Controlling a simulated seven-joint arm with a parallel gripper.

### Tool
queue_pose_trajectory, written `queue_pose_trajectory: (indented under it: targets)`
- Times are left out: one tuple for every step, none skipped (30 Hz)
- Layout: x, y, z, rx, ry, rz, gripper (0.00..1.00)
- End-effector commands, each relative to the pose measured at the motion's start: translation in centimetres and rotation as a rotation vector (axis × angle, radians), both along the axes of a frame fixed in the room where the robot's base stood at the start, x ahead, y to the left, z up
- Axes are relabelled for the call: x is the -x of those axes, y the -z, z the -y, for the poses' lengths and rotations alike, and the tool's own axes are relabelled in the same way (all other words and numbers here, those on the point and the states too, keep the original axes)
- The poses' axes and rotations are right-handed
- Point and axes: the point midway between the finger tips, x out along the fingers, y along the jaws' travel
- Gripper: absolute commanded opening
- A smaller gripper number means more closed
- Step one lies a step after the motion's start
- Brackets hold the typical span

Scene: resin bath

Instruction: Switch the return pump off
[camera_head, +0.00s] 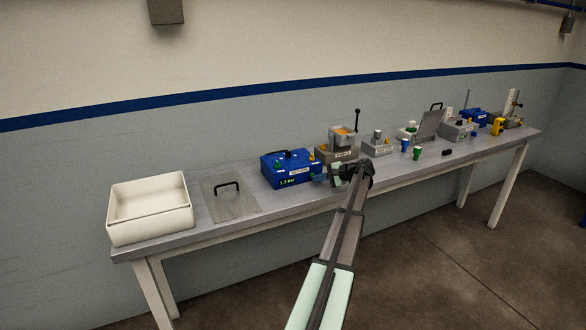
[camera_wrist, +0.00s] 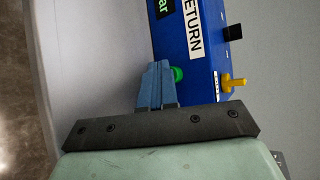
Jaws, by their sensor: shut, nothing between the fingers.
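The return pump is a blue box (camera_head: 290,171) labelled RETURN, with a green pressure readout near 1.3 bar, on the bench left of centre. In the wrist view the blue box (camera_wrist: 190,50) shows its RETURN label, a black knob (camera_wrist: 232,33), a yellow toggle (camera_wrist: 235,82) and a round green button or lamp (camera_wrist: 179,74). My gripper (camera_head: 321,177) is at the right end of the box. In the wrist view my gripper (camera_wrist: 159,65) is shut and empty, its tips right beside the green part. I cannot tell whether they touch it.
A grey unit (camera_head: 337,153) with an amber-topped cup and a black lever stands right behind my gripper. Several other devices and small cups stand farther right.

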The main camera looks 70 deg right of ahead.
Motion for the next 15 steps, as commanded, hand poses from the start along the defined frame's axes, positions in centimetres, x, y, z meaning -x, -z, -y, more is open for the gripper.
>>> queue_pose_trajectory:
  targets:
    - [0.1, 0.0, -0.1, 0.0, 0.0, 0.0, 0.0]
    - [0.1, 0.0, -0.1, 0.0, 0.0, 0.0, 0.0]
    - [0.2, 0.0, -0.3, 0.0, 0.0, 0.0, 0.0]
    - [0.3, 0.0, -0.4, 0.0, 0.0, 0.0, 0.0]
    - [0.4, 0.0, -0.5, 0.0, 0.0, 0.0, 0.0]
    - [0.6, 0.0, -0.7, 0.0, 0.0, 0.0, 0.0]
    - [0.8, 0.0, -0.9, 0.0, 0.0, 0.0, 0.0]
    - [0.9, 0.0, -1.0, 0.0, 0.0, 0.0, 0.0]
    - [1.1, 0.0, -1.3, 0.0, 0.0, 0.0, 0.0]
    - [1.3, 0.0, -1.5, 0.0, 0.0, 0.0, 0.0]
    - [1.5, 0.0, -1.7, 0.0, 0.0, 0.0, 0.0]
    - [1.7, 0.0, -1.9, 0.0, 0.0, 0.0, 0.0]
    - [1.9, 0.0, -2.1, 0.0, 0.0, -0.001, 0.0]
    - [2.1, 0.0, -2.3, 0.0, 0.0, -0.001, 0.0]
    - [2.3, 0.0, -2.5, -0.001, 0.0, -0.001, 0.0]
